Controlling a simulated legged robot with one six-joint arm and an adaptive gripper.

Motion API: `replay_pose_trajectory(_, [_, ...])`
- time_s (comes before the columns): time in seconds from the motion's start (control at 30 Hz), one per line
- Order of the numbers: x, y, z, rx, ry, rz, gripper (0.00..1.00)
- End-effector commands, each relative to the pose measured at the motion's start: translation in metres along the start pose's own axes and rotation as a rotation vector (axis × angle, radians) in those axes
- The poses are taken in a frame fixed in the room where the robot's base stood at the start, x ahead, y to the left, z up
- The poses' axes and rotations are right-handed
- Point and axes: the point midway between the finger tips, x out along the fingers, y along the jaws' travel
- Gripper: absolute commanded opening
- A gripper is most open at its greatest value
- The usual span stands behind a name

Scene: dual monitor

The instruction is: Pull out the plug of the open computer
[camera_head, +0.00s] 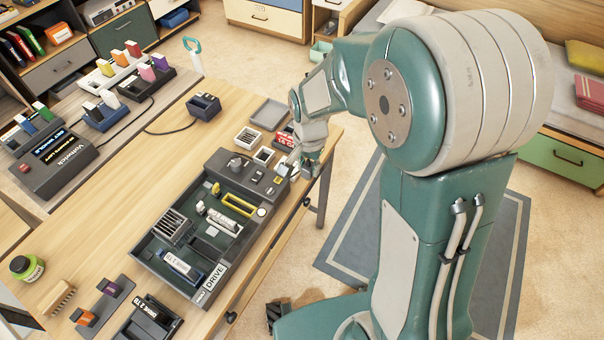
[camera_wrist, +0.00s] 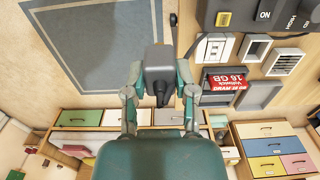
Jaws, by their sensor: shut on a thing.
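The open computer (camera_head: 150,240) is a dark case with its inner parts showing, on the wooden table in the head view. Its dark top end, with an ON label and a yellow part, shows at upper right in the wrist view (camera_wrist: 262,22). My gripper (camera_wrist: 158,92) is shut on a dark grey, block-shaped plug (camera_wrist: 158,62) with a short black end toward me. In the wrist view the plug stands apart from the computer, with rug and floor behind it. In the head view my gripper (camera_head: 298,166) is at the case's right upper corner; the plug cannot be made out there.
A red 16 GB box (camera_wrist: 226,82) and small grey trays (camera_wrist: 265,93) lie beside my gripper. A black dock (camera_head: 203,106) and a labelled console (camera_head: 55,160) stand farther left on the table. Open floor and a blue-grey rug (camera_wrist: 90,45) lie past the table's right edge.

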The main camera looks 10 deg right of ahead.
Motion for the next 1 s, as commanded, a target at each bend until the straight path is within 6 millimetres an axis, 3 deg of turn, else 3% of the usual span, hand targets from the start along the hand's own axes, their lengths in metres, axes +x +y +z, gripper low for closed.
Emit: replay_pose_trajectory(1.0, [-0.035,0.001,-0.002,-0.001,0.001,0.0,0.0])
